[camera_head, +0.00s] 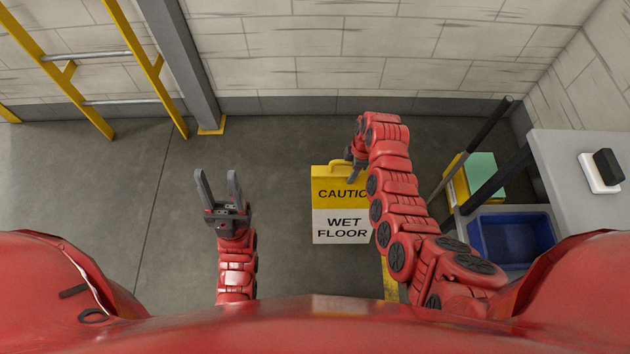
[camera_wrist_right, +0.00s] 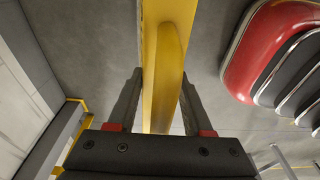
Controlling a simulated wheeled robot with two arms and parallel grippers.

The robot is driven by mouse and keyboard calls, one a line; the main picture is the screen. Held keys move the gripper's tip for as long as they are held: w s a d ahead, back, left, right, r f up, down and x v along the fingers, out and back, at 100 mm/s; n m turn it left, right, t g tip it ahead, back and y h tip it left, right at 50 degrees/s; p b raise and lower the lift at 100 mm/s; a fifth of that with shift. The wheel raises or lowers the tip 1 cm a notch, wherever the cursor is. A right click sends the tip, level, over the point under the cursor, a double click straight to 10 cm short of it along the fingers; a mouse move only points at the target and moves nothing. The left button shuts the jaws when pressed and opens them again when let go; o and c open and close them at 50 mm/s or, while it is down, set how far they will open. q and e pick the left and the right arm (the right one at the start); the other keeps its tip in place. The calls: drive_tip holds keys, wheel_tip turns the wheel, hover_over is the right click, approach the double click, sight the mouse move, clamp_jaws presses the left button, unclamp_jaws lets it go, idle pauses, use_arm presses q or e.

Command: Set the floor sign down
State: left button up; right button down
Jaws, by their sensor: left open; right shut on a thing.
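The floor sign (camera_head: 338,215) is a yellow and white board reading "CAUTION WET FLOOR", in the middle of the head view. My right gripper (camera_head: 353,163) is shut on its top edge near the handle, and my right arm covers part of its right side. In the right wrist view the sign (camera_wrist_right: 163,75) shows as a yellow edge between the two fingers of the right gripper (camera_wrist_right: 160,95). Whether its lower edge touches the floor cannot be told. My left gripper (camera_head: 218,185) is open and empty, with its fingers pointing at the wall, left of the sign.
A grey table (camera_head: 575,160) stands at the right, with a blue bin (camera_head: 510,240) beside it and a yellow and green box (camera_head: 480,178) behind. A yellow ladder (camera_head: 140,60) and a grey post (camera_head: 185,60) stand at the back left. The grey floor (camera_head: 120,200) at left is clear.

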sight(315, 169)
drive_tip(key=a, duration=0.7)
drive_tip(key=w+a+f, duration=0.1)
drive_tip(key=a, duration=0.2)
drive_tip(key=shift+a+b, duration=0.25)
drive_tip(key=shift+b, duration=0.15)
drive_tip(key=shift+s+a+f, duration=0.1)
drive_tip(key=shift+a, duration=0.25)
wheel_tip(315, 169, down, 3)
drive_tip(key=shift+f+b, duration=0.2)
drive_tip(key=shift+b, duration=0.8)
drive_tip(key=shift+c, duration=1.5)
unclamp_jaws()
